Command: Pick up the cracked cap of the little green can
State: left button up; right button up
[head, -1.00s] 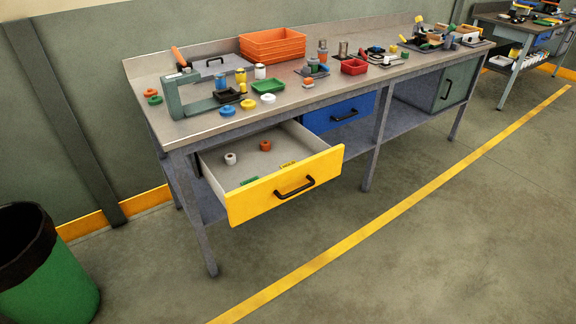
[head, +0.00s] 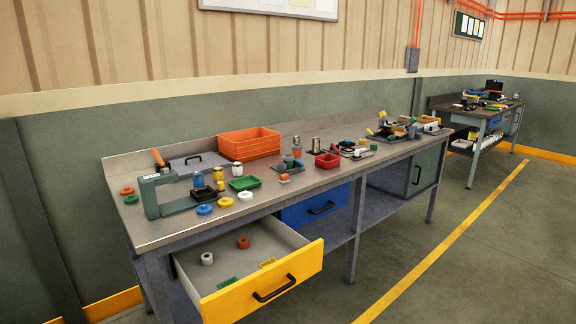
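A small green cap-like disc (head: 131,199) lies at the left end of the workbench top, just in front of an orange one (head: 127,190). Blue (head: 204,210), yellow (head: 225,202) and white (head: 245,196) discs lie near the front edge. Blue (head: 198,179), yellow (head: 219,175) and white (head: 237,169) little cans stand behind them. I cannot make out a green can among these. No crack can be told on any disc at this size. Neither of my grippers is in view.
An orange crate (head: 249,143), a green tray (head: 244,183) and a red bin (head: 328,160) stand on the bench. The floor at right is clear.

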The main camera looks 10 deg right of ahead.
aim_at(287, 157)
jog(key=i+l+u, duration=0.1)
jog(key=u, duration=0.3)
jog(key=i+l+u, duration=0.1)
jog(key=u, duration=0.3)
jog(key=i+l+u, duration=0.1)
jog(key=l, duration=0.25)
jog(key=i+l+u, duration=0.1)
jog(key=i+l, duration=0.15)
jog(key=l, duration=0.15)
jog(key=i+l+u, duration=0.15)
jog(key=l, duration=0.25)
jog(key=i+l+u, duration=0.1)
jog(key=l, duration=0.3)
jog(key=i+l+u, duration=0.1)
jog(key=l, duration=0.3)
jog(key=i+l+u, duration=0.1)
jog(key=l, duration=0.3)
